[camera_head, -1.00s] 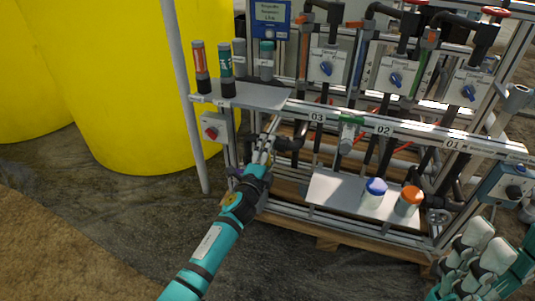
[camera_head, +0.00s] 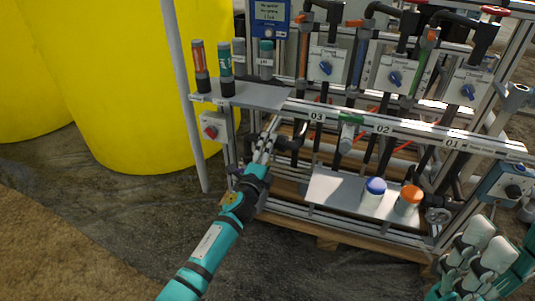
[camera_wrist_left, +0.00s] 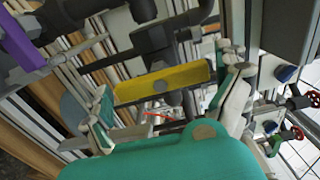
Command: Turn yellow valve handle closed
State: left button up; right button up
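The yellow valve handle (camera_wrist_left: 140,86) shows in the left wrist view as a flat bar with a round centre, on dark grey piping. It lies nearly level across the picture, tilted slightly up to the right. My left gripper (camera_wrist_left: 168,100) is open, with one finger near each end of the bar; I cannot tell if either touches it. In the head view my left gripper (camera_head: 267,143) reaches into the skid's left end, below the grey shelf, and I cannot make out the handle there. Part of my right gripper (camera_head: 480,258) shows at the lower right, its opening unclear.
A grey shelf (camera_head: 255,95) with orange and green cylinders sits just above my left gripper. A lower shelf (camera_head: 330,190) holds blue- and orange-capped bottles. A purple part (camera_wrist_left: 20,45) shows in the wrist view.

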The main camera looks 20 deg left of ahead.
pick_arm(q)
jog(key=s, duration=1.2)
jog(key=shift+a, duration=0.2)
